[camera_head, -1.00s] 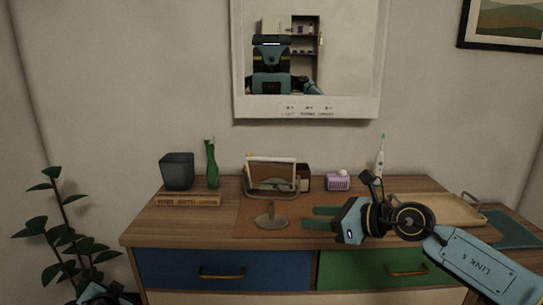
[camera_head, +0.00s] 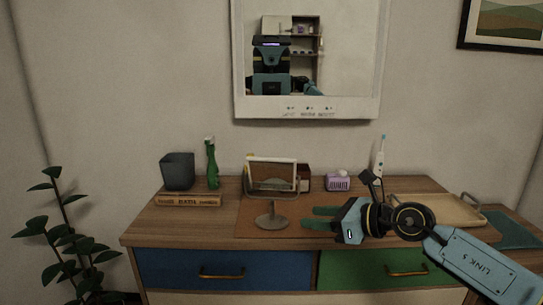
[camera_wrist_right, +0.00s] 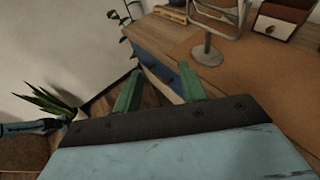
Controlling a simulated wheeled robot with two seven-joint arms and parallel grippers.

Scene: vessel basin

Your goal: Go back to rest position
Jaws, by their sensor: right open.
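My right gripper (camera_head: 318,217) reaches in from the right, its green fingers pointing left, above the front part of the dresser top. In the right wrist view its two green fingers (camera_wrist_right: 159,80) stand wide apart with nothing between them. Beyond them are the floor and the dresser's front corner. The fingers are to the right of a small round-based stand mirror (camera_head: 271,216) and apart from it. My left gripper does not show in the head view. A piece of blue and black arm (camera_wrist_right: 30,127) shows at the left edge of the right wrist view, without clear fingers.
The wooden dresser (camera_head: 190,234) holds a dark cup (camera_head: 177,171), a green bottle (camera_head: 212,163), a book (camera_head: 188,200), a purple box (camera_head: 338,182), an electric toothbrush (camera_head: 381,158) and a tray (camera_head: 440,209). A plant (camera_head: 65,235) stands at left. Open air lies before the drawers.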

